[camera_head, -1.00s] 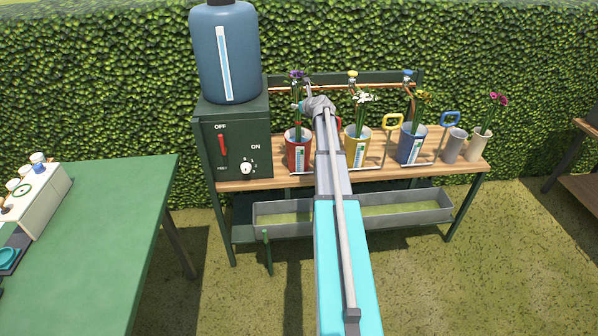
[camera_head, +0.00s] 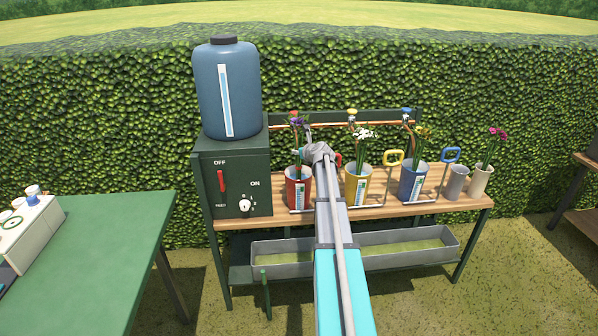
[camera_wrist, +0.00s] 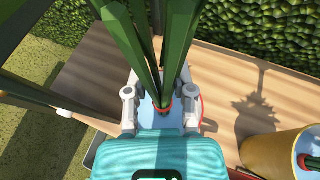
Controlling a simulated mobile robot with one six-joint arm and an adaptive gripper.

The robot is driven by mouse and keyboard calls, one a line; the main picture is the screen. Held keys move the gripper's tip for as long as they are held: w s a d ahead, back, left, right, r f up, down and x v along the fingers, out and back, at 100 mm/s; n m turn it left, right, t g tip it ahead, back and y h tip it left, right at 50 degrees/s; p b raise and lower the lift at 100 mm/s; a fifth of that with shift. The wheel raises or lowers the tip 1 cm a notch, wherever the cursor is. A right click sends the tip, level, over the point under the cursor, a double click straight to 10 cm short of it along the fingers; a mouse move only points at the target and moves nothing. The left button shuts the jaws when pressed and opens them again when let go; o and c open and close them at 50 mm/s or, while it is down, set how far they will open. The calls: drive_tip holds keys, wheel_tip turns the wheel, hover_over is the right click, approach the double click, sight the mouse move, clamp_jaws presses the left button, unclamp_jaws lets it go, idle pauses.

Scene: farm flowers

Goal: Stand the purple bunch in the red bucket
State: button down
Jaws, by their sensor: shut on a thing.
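The purple bunch (camera_head: 296,123) stands about upright over the red bucket (camera_head: 298,190), its lower stems reaching down to the bucket's mouth. My gripper (camera_head: 301,153) is just above the bucket, partly hidden by my arm. In the wrist view my gripper (camera_wrist: 160,106) is shut on the bunch's green stems (camera_wrist: 150,45), with a finger on either side and a red band low on the stems. Pale blue shows below the stems, and a thin red edge shows beside the right finger. The stem ends and the bucket's inside are mostly hidden.
A yellow bucket (camera_head: 358,187) with white flowers stands close on the right, then a blue bucket (camera_head: 412,184) with yellow flowers. Grey and cream pots (camera_head: 481,181) stand farther right. A green control box (camera_head: 233,178) with a blue tank (camera_head: 227,92) is close on the left. Taps hang behind.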

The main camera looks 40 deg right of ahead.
sight(300, 164)
drive_tip(key=shift+f+b, duration=0.75)
drive_tip(key=shift+f, duration=0.4)
drive_tip(key=shift+f+b, duration=1.85)
drive_tip(key=shift+b, duration=0.05)
drive_tip(key=shift+f, duration=0.15)
drive_tip(key=shift+c, duration=2.3)
unclamp_jaws()
drive_tip(key=shift+r, duration=0.25)
drive_tip(key=p+v, duration=0.4)
drive_tip(key=v, duration=0.8)
drive_tip(key=shift+p, duration=0.35)
